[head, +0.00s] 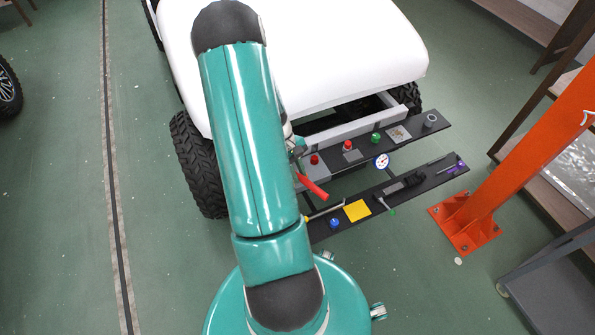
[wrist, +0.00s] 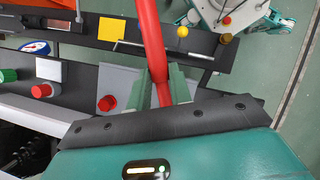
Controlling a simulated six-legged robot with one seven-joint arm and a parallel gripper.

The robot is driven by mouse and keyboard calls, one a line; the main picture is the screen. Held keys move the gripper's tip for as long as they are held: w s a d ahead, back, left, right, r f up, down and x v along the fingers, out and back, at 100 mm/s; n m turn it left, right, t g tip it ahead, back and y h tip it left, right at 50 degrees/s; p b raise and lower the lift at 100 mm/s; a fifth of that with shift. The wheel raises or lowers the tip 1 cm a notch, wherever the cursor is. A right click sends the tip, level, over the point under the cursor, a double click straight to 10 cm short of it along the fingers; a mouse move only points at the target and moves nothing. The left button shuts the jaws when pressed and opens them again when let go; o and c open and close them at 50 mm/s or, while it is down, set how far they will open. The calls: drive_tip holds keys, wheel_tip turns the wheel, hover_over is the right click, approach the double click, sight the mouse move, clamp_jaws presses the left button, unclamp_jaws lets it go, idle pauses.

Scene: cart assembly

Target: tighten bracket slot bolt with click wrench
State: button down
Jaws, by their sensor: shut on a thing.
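The click wrench appears as a red-handled tool (head: 312,187) beside my arm in the head view. In the wrist view its red handle (wrist: 150,40) comes from the top edge down between my fingers. My gripper (wrist: 160,85) is shut on this handle. In the head view the gripper is mostly hidden behind my teal arm. A grey block with a red knob (wrist: 107,102) is just left of the fingers in the wrist view; it also shows in the head view (head: 314,160). I cannot tell which part is the bracket slot bolt, or whether the wrench touches it.
The white-topped cart (head: 340,50) stands behind two dark shelves carrying a second red knob (head: 347,145), a green knob (head: 375,137), a round gauge (head: 381,160), a yellow square (head: 357,210) and a blue knob (head: 334,223). An orange post (head: 500,165) stands right.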

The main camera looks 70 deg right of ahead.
drive_tip(key=shift+f, duration=0.25)
drive_tip(key=shift+f, duration=0.35)
drive_tip(key=shift+f, duration=0.35)
drive_tip(key=shift+f, duration=0.15)
drive_tip(key=shift+f, duration=0.1)
